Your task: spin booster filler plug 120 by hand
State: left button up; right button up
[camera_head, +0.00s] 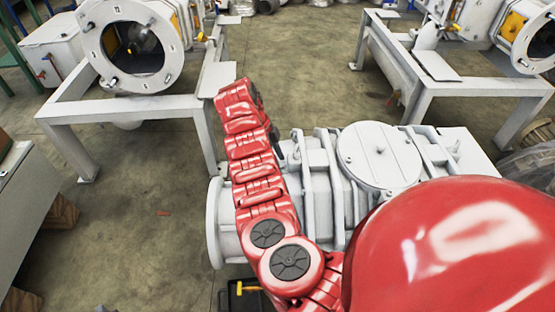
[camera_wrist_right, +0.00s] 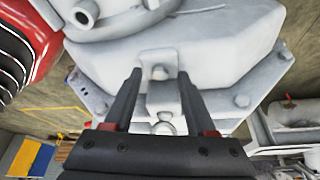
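The booster is a light grey cast machine (camera_head: 330,180) under my red arm (camera_head: 255,165) in the head view. In the right wrist view, its grey body (camera_wrist_right: 185,60) fills the upper middle. My right gripper (camera_wrist_right: 159,76) is open, with one dark finger on each side of a small grey block (camera_wrist_right: 163,97). I cannot tell which is filler plug 120, or whether a finger touches. My left gripper is not in view.
A grey frame with a round-mouthed pump (camera_head: 137,45) stands at the back left. A second grey frame (camera_head: 430,85) with machinery is at the back right. A grey cabinet (camera_head: 25,200) is at the left edge. Concrete floor (camera_head: 295,70) between the frames is clear.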

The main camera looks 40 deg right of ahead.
grip_shut()
jog(key=shift+r, duration=0.1)
jog(key=shift+s+r+n+h+p, duration=0.15)
jog(key=shift+n+h+p, duration=0.15)
jog(key=shift+n+p, duration=0.6)
jog(key=n+t+p, duration=0.1)
jog(key=n+p, duration=0.1)
jog(key=p, duration=0.2)
jog(key=shift+r+n+h, duration=0.1)
jog(key=shift+n+h, duration=0.2)
jog(key=n+t+p, duration=0.1)
jog(key=n+p, duration=0.1)
jog(key=shift+s+a+p, duration=0.15)
jog(key=shift+p, duration=0.25)
jog(key=shift+f+n+t+p, duration=0.3)
jog(key=shift+n+p, duration=0.1)
jog(key=shift+n, duration=0.3)
